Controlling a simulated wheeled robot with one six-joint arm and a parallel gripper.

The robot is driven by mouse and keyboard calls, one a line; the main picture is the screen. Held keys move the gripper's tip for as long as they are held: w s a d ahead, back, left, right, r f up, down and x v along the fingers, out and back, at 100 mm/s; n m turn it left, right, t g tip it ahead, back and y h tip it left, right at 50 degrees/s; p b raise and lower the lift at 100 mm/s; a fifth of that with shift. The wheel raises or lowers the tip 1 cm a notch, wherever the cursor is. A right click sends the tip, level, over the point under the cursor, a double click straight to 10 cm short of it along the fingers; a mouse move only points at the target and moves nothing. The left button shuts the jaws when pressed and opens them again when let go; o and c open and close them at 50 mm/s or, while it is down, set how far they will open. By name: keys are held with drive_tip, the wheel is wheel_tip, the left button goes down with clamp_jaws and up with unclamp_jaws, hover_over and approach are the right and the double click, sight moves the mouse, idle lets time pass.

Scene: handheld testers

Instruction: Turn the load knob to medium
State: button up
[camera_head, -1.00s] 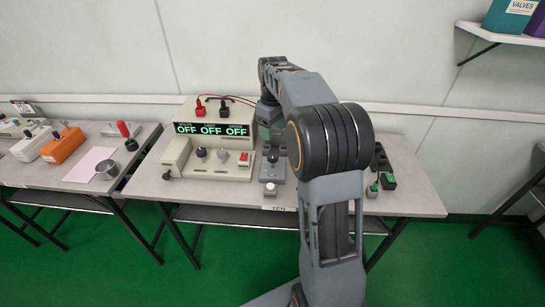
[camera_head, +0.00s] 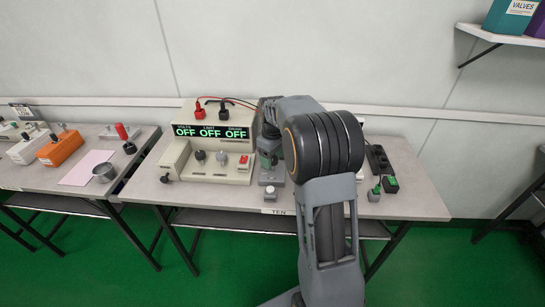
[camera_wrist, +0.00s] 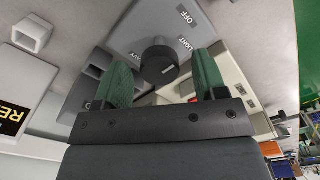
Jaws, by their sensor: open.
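The load knob (camera_wrist: 158,62) is a round black knob on a sloped grey panel (camera_wrist: 150,22) in the wrist view. OFF and LIGHT are printed to its upper right, and part of another label, ending in VY, shows at its left. A small pale mark is on the knob; I cannot tell which setting it points to. My gripper (camera_wrist: 165,77) is open, with a green finger on each side of the knob; contact is unclear. In the head view my gripper (camera_head: 268,157) is down over the grey box (camera_head: 271,178), and hides the knob.
A beige tester (camera_head: 212,160) with a display reading OFF OFF OFF, knobs and a red switch stands directly left. A small grey block (camera_head: 270,193) sits in front. A black strip (camera_head: 377,158) and green-topped switches (camera_head: 390,184) lie right of my arm.

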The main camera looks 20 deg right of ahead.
drive_tip(key=c, duration=0.9)
